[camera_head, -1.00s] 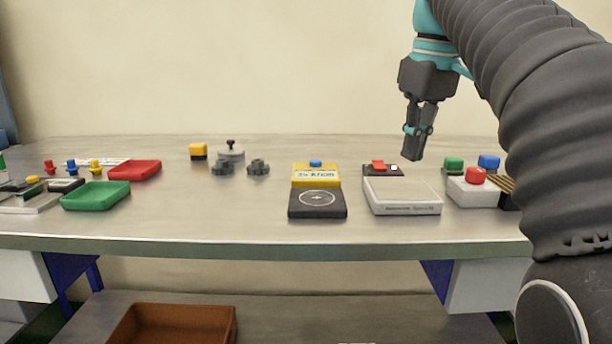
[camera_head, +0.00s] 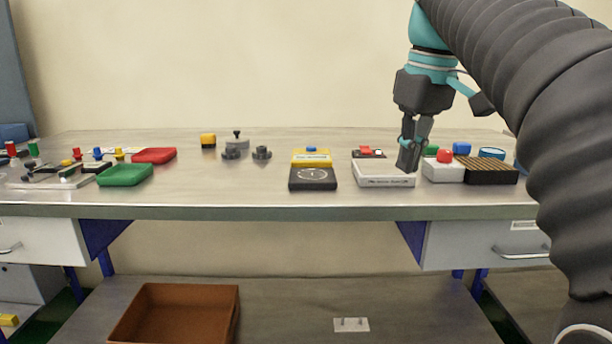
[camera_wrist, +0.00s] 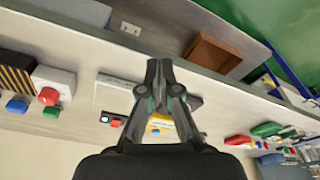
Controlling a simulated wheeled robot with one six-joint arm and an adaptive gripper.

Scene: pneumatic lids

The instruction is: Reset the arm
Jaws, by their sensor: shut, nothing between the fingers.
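My gripper (camera_head: 408,168) is shut and empty, pointing down in front of the white box (camera_head: 368,180) on the right half of the table in the head view. It hides part of that box, and I cannot tell whether it touches it. In the wrist view my gripper (camera_wrist: 158,66) shows its fingers together, with nothing between them. My arm comes in from the right of the head view.
The table (camera_head: 220,196) carries a yellow-topped box (camera_head: 311,161), a black box with a ring (camera_head: 313,181), a white box with a red button (camera_head: 443,170), a green tray (camera_head: 125,176) and a red tray (camera_head: 154,155). A brown bin (camera_head: 175,315) stands below.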

